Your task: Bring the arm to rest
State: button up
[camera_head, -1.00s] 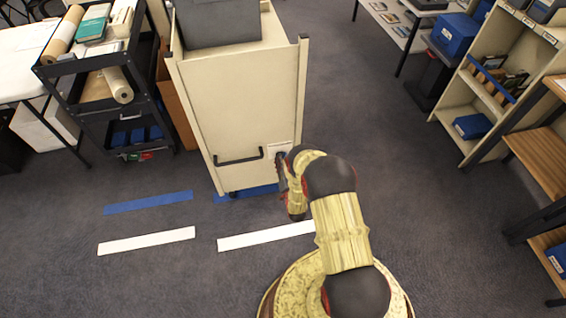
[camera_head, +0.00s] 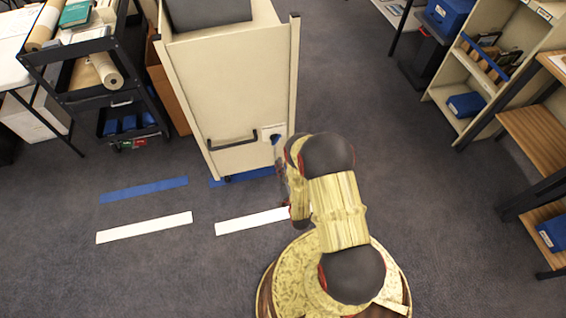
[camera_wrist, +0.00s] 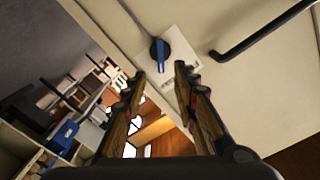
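My gripper (camera_wrist: 160,74) shows in the wrist view with its two fingers apart and nothing between them. It points at the side of a cream cart (camera_head: 235,100). Past the fingertips is a blue knob (camera_wrist: 159,55) on a white label plate (camera_wrist: 180,72); I see a gap between fingers and knob. The knob also shows small in the head view (camera_head: 276,138). In the head view my arm is bent over my base, and my gripper is mostly hidden behind the arm's links.
A black handle (camera_head: 232,142) sticks out from the cart. A black shelf trolley (camera_head: 85,55) stands left, cream shelves (camera_head: 470,95) and wooden shelves (camera_head: 535,140) right. Blue tape (camera_head: 145,190) and white tape (camera_head: 145,228) mark the floor. Carpet between cart and right shelves is clear.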

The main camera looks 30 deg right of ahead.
dwell(0.4)
jog(key=s+a+f+n+g+y, duration=0.2)
jog(key=s+f+g, duration=0.35)
jog(key=f, duration=0.25)
jog(key=s+a+f+n+g+y, duration=0.1)
jog(key=s+f+g, duration=0.45)
jog(key=f, duration=0.25)
jog(key=s+a+r+n+g+y+p, duration=0.1)
jog(key=a+r+n+g, duration=0.15)
jog(key=r, duration=1.15)
jog(key=a+r+n+g+p, duration=0.1)
jog(key=r+g, duration=0.2)
jog(key=r, duration=1)
jog(key=s+a+r+n+g+y+p, duration=0.1)
jog(key=a+r+g, duration=0.1)
jog(key=r, duration=1.2)
jog(key=s+a+r+n+t+p, duration=0.1)
jog(key=s+r, duration=0.3)
jog(key=r, duration=1)
jog(key=s+a+r+n+t+p, duration=0.1)
jog(key=s+a+r+t, duration=0.2)
jog(key=r, duration=1.1)
jog(key=s+a+r+n+t+p, duration=0.1)
jog(key=s+r, duration=0.4)
jog(key=r, duration=0.9)
jog(key=a+t+p, duration=0.1)
jog(key=a, duration=0.1)
jog(key=shift+s+a+t, duration=0.35)
jog(key=shift+s+a, duration=0.05)
